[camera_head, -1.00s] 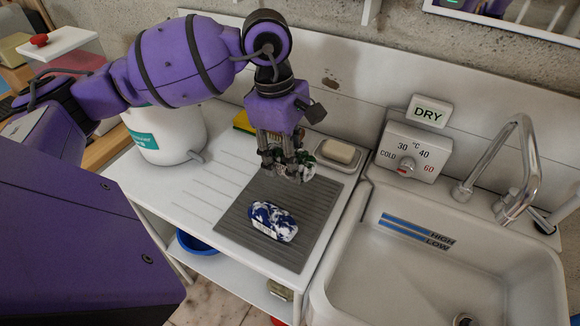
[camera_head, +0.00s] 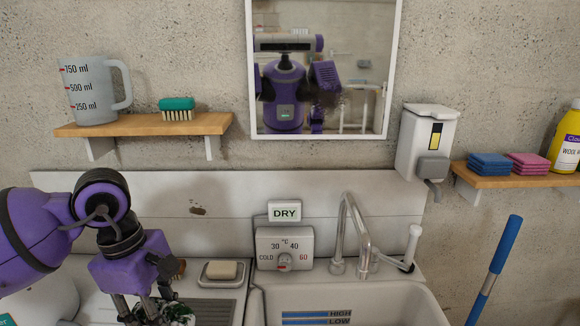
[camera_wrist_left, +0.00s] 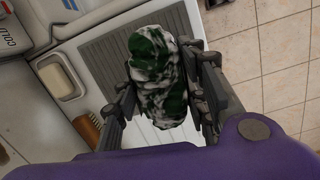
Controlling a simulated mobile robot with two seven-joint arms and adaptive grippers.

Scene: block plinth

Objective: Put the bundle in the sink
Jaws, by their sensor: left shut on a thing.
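My left gripper (camera_head: 150,312) is shut on a green-and-white mottled bundle (camera_wrist_left: 157,75), which lies between its fingers in the left wrist view. In the head view the bundle (camera_head: 179,314) shows at the bottom edge, above the grey ribbed mat (camera_head: 218,311) left of the sink. The white sink (camera_head: 385,304) is at the bottom right of centre, with only its back part in frame. The blue-and-white bundle seen earlier on the mat is not visible now. My right gripper is not in view, apart from a small unclear reflection of me.
A soap dish (camera_head: 222,281) and a brush (camera_wrist_left: 87,128) stand near the mat. The tap (camera_head: 352,240) rises behind the sink beside the temperature dial (camera_head: 284,248). A mirror (camera_head: 322,70), shelves and a soap dispenser (camera_head: 427,145) are on the wall.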

